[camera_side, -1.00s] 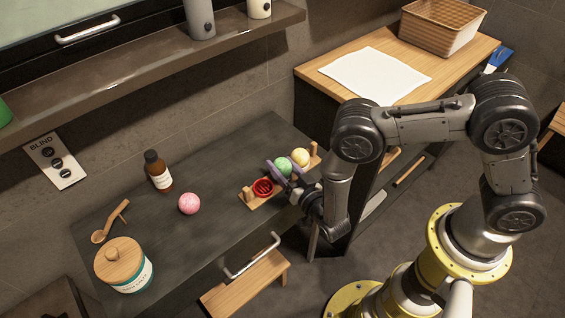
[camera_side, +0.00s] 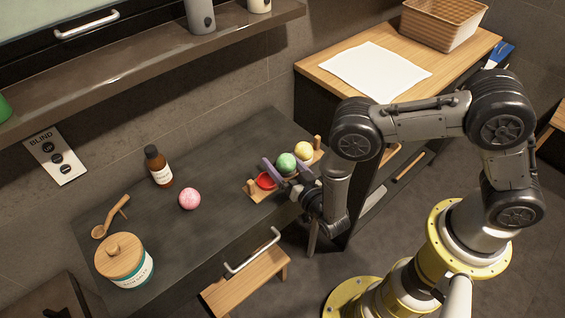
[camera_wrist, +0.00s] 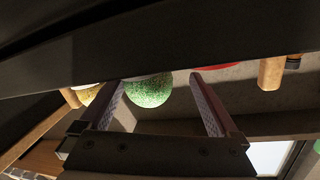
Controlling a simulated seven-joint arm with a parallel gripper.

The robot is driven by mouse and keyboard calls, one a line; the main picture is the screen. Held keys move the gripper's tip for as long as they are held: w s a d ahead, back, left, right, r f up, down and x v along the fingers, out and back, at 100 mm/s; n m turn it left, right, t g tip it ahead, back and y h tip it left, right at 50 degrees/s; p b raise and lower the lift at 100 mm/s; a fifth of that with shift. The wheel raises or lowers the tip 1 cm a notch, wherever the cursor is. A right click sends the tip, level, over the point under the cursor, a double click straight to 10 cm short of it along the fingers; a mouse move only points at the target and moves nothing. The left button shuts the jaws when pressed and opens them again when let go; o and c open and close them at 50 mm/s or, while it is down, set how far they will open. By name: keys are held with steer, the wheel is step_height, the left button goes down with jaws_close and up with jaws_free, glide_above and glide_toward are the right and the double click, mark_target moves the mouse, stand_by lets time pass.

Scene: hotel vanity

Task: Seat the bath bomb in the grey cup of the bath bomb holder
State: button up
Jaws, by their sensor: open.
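The bath bomb holder is a wooden rack (camera_side: 254,193) with end posts at the back right of the dark counter. A green ball (camera_side: 286,163) sits at its middle place, between an empty red cup (camera_side: 266,180) and a yellow ball (camera_side: 303,150). My gripper (camera_side: 284,169) is open, its purple fingers on either side of the green ball. In the wrist view, the green ball (camera_wrist: 149,92) is between the spread fingers, with a gap to the right finger; a pale grey edge shows against it. The grey cup is mostly hidden. A pink ball (camera_side: 189,199) lies on the counter.
A brown bottle (camera_side: 158,166), wooden scoop (camera_side: 110,217) and lidded jar (camera_side: 125,260) stand on the counter's left part. The counter between the pink ball and the holder is clear.

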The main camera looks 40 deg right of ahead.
steer(key=shift+s, duration=0.1)
steer(key=s+a, duration=0.2)
steer(key=s, duration=1.1)
steer(key=shift+s+a+r, duration=0.15)
steer(key=shift+s+r, duration=0.05)
steer(key=shift+r, duration=0.25)
